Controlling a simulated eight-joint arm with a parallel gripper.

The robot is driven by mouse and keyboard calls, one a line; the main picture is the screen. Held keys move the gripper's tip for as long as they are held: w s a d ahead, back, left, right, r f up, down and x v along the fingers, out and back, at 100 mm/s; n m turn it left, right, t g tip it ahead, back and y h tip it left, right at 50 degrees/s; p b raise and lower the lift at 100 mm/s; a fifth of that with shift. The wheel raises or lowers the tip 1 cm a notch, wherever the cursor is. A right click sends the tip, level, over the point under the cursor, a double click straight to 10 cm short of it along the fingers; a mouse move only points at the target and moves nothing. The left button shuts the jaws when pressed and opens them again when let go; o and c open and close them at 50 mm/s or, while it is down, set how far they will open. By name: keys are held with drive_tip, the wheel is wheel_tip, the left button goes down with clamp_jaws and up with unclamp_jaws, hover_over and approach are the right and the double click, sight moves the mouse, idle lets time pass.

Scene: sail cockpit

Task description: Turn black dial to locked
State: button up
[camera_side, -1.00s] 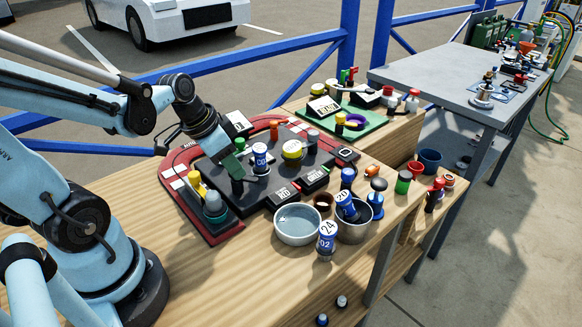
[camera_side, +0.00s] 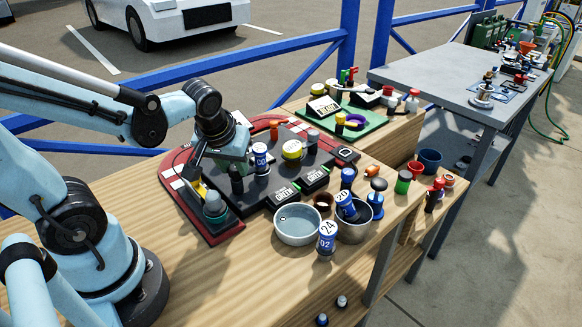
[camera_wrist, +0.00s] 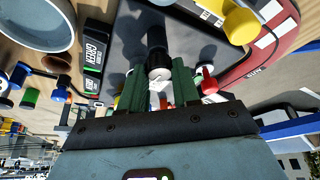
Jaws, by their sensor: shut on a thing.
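The black dial (camera_side: 236,180) is an upright black post on the dark panel (camera_side: 262,190), left of the blue-and-white cylinder. In the wrist view the dial (camera_wrist: 157,42) rises between my green fingertips, its pale end close to them. My gripper (camera_wrist: 160,82) is shut on the dial. In the side view my gripper (camera_side: 232,163) meets the dial's top from above, and the wrist partly covers the contact. I cannot read a locked mark on the dial.
The blue-and-white cylinder (camera_side: 260,160) stands close on the right. A yellow handle (camera_side: 196,185) and a grey-topped knob (camera_side: 214,205) are at left. A metal bowl (camera_side: 298,226) sits in front. Bare wood is free at front left.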

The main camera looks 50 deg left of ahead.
drive_tip(key=shift+n, duration=0.7)
drive_tip(key=shift+g, duration=0.3)
drive_tip(key=o, duration=1)
drive_tip(key=shift+o, duration=0.2)
drive_tip(key=shift+r, duration=0.1)
drive_tip(key=v, duration=1.1)
drive_tip(key=shift+s+d+r, duration=0.2)
drive_tip(key=shift+d+r, duration=0.1)
drive_tip(key=shift+d, duration=0.1)
